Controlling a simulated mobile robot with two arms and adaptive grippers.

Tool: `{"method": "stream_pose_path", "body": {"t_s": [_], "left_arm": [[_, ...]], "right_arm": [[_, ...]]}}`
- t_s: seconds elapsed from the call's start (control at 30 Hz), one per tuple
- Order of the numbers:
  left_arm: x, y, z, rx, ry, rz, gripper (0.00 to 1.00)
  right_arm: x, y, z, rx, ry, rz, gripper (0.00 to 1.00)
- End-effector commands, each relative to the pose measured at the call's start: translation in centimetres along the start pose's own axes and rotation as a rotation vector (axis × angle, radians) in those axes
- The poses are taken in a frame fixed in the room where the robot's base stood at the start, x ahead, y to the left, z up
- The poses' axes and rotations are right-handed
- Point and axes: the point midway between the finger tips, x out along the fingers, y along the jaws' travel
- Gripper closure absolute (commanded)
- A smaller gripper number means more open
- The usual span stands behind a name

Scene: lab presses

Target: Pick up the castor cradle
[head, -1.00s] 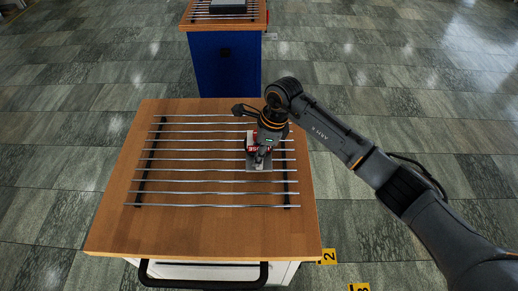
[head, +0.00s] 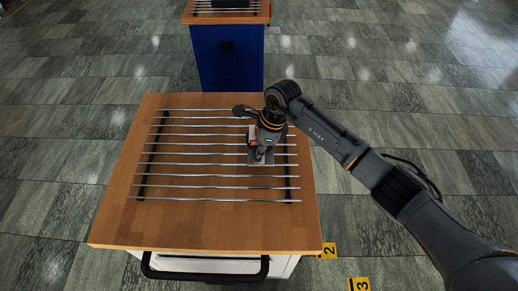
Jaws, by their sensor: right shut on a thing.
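The castor cradle (head: 262,160) is a small grey metal piece at the right part of a wire rack (head: 205,187) on a wooden-topped cart (head: 190,231). My right gripper (head: 260,153) points down over the cradle and is shut on it. The gripper and wrist hide much of the cradle. I cannot tell whether the cradle touches the rack's rods or hangs just above them. My left gripper is not in view.
The rest of the rack is empty, and bare wood surrounds it. A black handle (head: 205,279) runs along the cart's front. A blue cabinet (head: 228,60) stands behind. Yellow floor markers (head: 328,250) lie to the right of the cart. The tiled floor is otherwise clear.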

Motion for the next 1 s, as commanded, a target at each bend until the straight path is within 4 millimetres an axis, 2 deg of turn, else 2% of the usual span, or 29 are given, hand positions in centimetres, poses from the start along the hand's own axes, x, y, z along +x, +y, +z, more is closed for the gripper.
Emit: {"method": "stream_pose_path", "body": {"t_s": [0.17, 0.33, 0.43, 0.67, 0.8, 1.0], "left_arm": [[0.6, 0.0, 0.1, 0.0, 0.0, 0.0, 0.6], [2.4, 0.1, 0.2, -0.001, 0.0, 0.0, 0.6], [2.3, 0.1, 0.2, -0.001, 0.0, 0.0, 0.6], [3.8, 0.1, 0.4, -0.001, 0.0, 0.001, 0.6], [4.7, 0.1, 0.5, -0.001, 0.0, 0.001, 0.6], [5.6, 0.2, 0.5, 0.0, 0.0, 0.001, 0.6]], "right_arm": [[-0.7, -0.2, 0.2, -0.002, -0.002, -0.006, 1.0], [-3.0, -0.3, 0.8, -0.006, -0.001, -0.011, 1.0], [-4.6, 1.3, 1.3, -0.008, -0.002, -0.007, 1.0], [-9.0, 5.4, 2.4, -0.008, -0.002, -0.009, 1.0], [-10.0, 8.4, 2.6, -0.008, -0.002, -0.005, 1.0], [-11.5, 11.7, 3.0, -0.005, -0.002, -0.004, 1.0]]}}
